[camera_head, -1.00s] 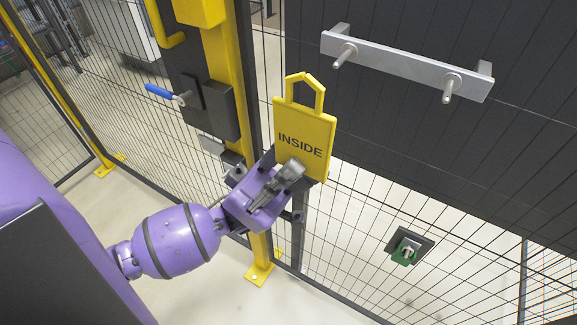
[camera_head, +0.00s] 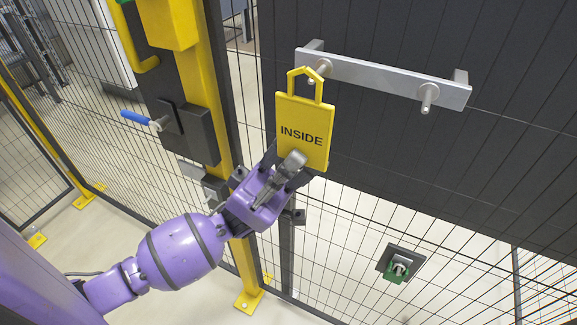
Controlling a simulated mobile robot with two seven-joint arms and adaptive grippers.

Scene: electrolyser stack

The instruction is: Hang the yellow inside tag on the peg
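The yellow tag (camera_head: 304,112) marked INSIDE is upright, with an open angular loop at its top. My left gripper (camera_head: 291,163) is shut on the tag's lower edge, one dark finger across its front. A grey metal bar (camera_head: 390,80) on the dark panel carries two pegs. The left peg (camera_head: 322,68) shows right at the tag's loop, partly overlapped by it; I cannot tell whether the peg passes through the loop. The right peg (camera_head: 428,96) is bare. My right gripper is not in view.
A yellow post (camera_head: 197,75) with a dark lock box and a blue handle (camera_head: 136,117) stands left of the tag. Mesh fencing surrounds it. A green-and-grey fitting (camera_head: 398,268) sits on the mesh at lower right.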

